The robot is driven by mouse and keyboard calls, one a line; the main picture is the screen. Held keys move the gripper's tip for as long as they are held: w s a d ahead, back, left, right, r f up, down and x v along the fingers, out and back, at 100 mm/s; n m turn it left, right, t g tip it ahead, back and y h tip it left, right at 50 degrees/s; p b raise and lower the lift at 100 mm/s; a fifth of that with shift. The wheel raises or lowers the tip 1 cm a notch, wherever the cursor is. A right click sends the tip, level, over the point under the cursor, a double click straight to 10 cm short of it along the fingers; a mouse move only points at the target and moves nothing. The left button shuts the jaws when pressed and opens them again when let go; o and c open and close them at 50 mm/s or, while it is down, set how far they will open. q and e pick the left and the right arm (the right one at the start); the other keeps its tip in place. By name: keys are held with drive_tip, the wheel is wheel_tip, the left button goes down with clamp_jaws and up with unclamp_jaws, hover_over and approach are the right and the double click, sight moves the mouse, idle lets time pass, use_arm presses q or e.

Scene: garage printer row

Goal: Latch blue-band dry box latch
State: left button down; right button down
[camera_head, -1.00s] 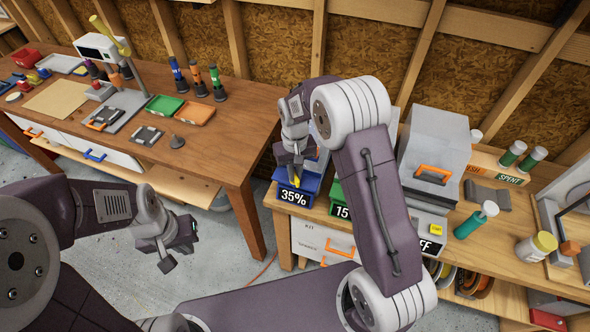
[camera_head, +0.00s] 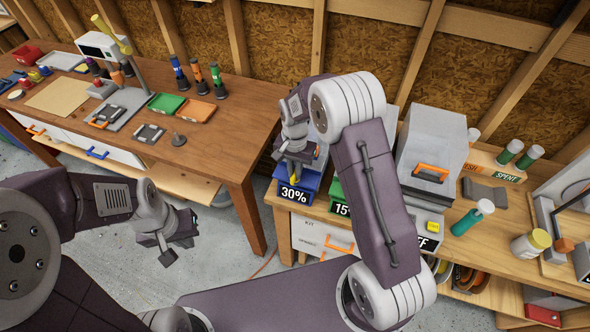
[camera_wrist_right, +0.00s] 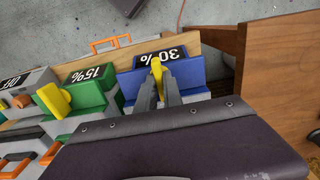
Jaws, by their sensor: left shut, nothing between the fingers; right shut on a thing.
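The blue-band dry box (camera_head: 313,184) stands at the left end of the right bench, its front display reading 30%. It also shows in the right wrist view (camera_wrist_right: 192,70), with a yellow latch (camera_wrist_right: 156,67) at its front. My right gripper (camera_head: 294,168) is over the box front. In the right wrist view its fingers (camera_wrist_right: 162,86) are shut on the yellow latch and cover part of it. In the head view the latch is mostly hidden by the gripper. My left gripper (camera_head: 164,247) is shut and empty, over the floor left of the bench.
A green box (camera_head: 336,189) marked 15% stands right of the blue one, with its own yellow latch (camera_wrist_right: 53,99). A grey box (camera_head: 430,150) with an orange handle is further right. The wooden table (camera_head: 205,130) stands left, across a floor gap.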

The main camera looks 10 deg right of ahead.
idle(0.5)
drive_tip(key=c, duration=1.5)
unclamp_jaws()
wheel_tip(320, 180, up, 9)
drive_tip(key=shift+r+b, duration=0.1)
drive_tip(key=shift+b, duration=0.55)
drive_tip(key=shift+d, duration=0.15)
